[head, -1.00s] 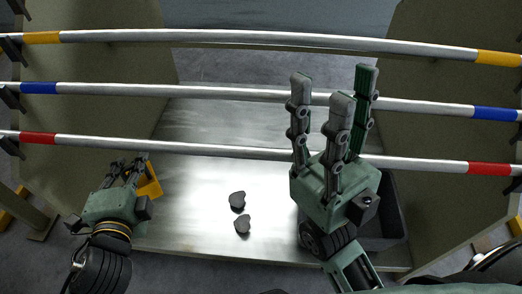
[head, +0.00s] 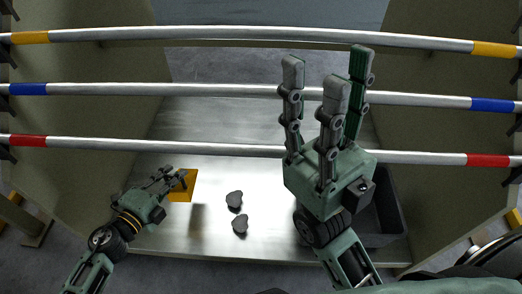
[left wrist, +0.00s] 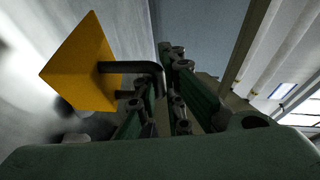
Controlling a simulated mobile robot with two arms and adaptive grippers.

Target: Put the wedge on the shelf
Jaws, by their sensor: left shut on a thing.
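The yellow wedge (head: 184,186) is at my left gripper (head: 172,178) in the head view, over the left part of the metal shelf plate (head: 255,240). In the left wrist view the wedge (left wrist: 85,68) shows a flat yellow face and a bent dark handle (left wrist: 135,67). The left gripper's fingers (left wrist: 165,100) are shut on this handle. A shadow lies on the plate near the wedge. My right gripper (head: 328,85) is empty, its fingers apart and pointing up in front of the rods.
Three silver rods with red (head: 28,141), blue (head: 28,89) and yellow (head: 30,38) bands cross the view. Two dark lumps (head: 234,199) (head: 240,224) lie mid-plate. A dark grey bin (head: 393,215) stands at right, partly behind my right gripper. Side panels (head: 455,110) bound the space.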

